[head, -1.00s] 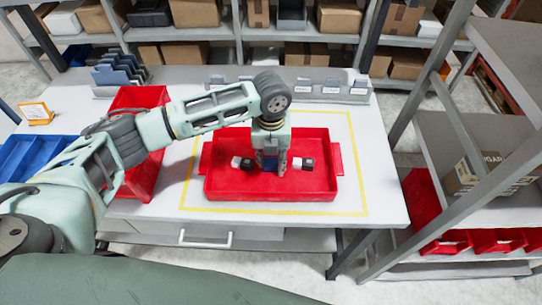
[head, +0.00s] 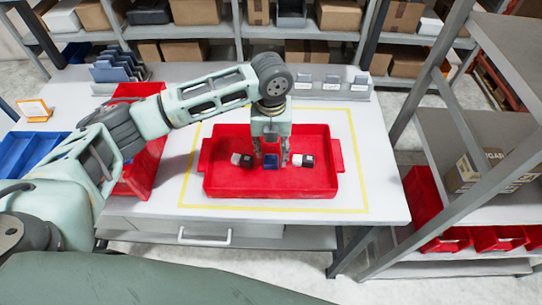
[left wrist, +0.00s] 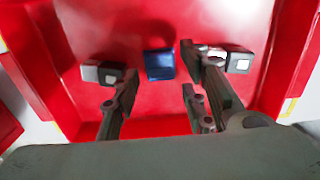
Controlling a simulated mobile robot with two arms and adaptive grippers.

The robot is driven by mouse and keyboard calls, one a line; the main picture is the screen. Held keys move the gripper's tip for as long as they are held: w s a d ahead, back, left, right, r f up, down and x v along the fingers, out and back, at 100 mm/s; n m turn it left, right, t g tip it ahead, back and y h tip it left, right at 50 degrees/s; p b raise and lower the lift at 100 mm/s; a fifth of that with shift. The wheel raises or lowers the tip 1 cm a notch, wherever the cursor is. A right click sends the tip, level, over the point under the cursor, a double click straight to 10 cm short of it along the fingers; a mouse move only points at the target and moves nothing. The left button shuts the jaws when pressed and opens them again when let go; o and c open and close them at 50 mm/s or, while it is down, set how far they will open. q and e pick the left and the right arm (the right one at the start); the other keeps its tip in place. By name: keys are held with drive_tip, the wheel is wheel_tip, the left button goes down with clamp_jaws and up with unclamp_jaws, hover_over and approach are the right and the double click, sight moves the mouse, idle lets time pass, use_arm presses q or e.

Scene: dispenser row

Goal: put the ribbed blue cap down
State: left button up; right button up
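The ribbed blue cap (head: 271,161) sits on the floor of the red tray (head: 270,189), between two black-and-white pieces. It also shows in the left wrist view (left wrist: 159,65), standing clear between and beyond the fingers. My left gripper (head: 271,153) points down over the tray. Its fingers are spread apart with nothing between them, one on each side of the cap and apart from it. Whether the ribs are on the cap's sides is too small to tell. My right gripper is not in view.
One black-and-white piece (head: 242,160) lies left of the cap and another (head: 303,160) right of it, each close to a finger. Yellow tape frames the tray on the white table (head: 385,200). A red bin (head: 140,175) and a blue bin (head: 25,160) stand left.

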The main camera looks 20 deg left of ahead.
sight(272, 158)
use_arm(q)
wheel_tip(272, 158, up, 9)
drive_tip(key=b, duration=0.1)
drive_tip(key=shift+b, duration=0.4)
drive_tip(key=shift+f, duration=0.1)
